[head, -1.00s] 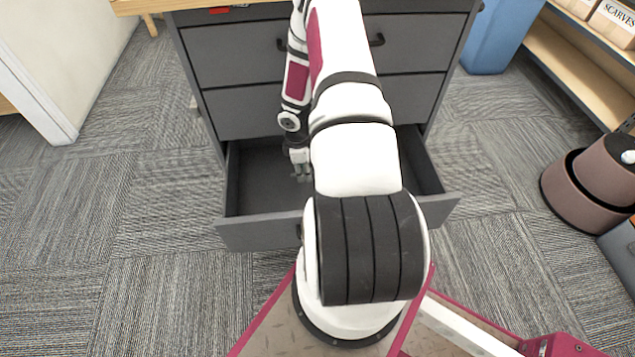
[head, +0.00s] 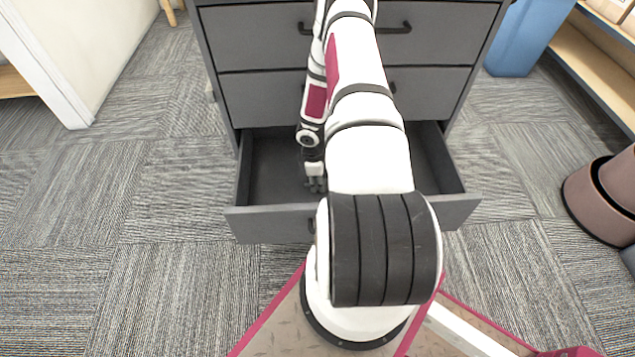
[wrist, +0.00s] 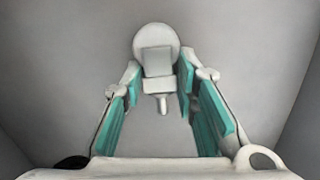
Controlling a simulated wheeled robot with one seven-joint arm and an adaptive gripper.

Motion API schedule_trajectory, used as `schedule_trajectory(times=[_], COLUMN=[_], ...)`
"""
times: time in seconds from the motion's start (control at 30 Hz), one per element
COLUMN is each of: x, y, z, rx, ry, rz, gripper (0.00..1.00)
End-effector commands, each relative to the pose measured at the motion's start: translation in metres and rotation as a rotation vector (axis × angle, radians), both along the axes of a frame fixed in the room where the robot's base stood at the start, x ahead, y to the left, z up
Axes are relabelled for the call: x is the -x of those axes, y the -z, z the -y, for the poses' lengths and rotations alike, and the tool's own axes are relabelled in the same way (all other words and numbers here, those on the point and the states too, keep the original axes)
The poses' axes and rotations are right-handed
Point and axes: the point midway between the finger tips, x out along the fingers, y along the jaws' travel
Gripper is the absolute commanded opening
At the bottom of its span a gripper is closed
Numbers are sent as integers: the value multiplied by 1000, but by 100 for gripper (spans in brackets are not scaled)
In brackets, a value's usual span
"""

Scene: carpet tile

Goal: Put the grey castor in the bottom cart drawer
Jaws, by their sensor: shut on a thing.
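The bottom cart drawer (head: 270,222) is pulled open at the foot of the grey cart (head: 265,95). My gripper (head: 316,186) is inside the drawer's outline in the head view, near the front wall. In the wrist view my gripper (wrist: 160,88) is shut on the grey castor (wrist: 156,45), with teal finger pads on both sides of it. The castor shows a round wheel, a square plate and a short stem. The plain grey drawer floor (wrist: 60,60) lies behind it. Whether the castor touches the floor I cannot tell. In the head view the castor is hidden or too small to make out.
The cart's upper drawers (head: 430,35) are shut. A blue bin (head: 517,38) and a wooden shelf (head: 590,75) stand at the right. A brownish round container (head: 595,200) is on the carpet at the right. The carpet left of the drawer is clear.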

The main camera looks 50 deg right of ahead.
Motion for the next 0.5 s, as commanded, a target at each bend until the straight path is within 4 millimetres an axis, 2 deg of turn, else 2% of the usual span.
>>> schedule_trajectory(times=[0.2,0.23,0.3,0.5], x=[0,0,0,0], y=[3,3,2,2], z=[0,0,0,0], rx=[0,-1,-1,-1], ry=[0,0,0,0], rz=[0,-1,-1,-1], gripper=[0,32,47,47])
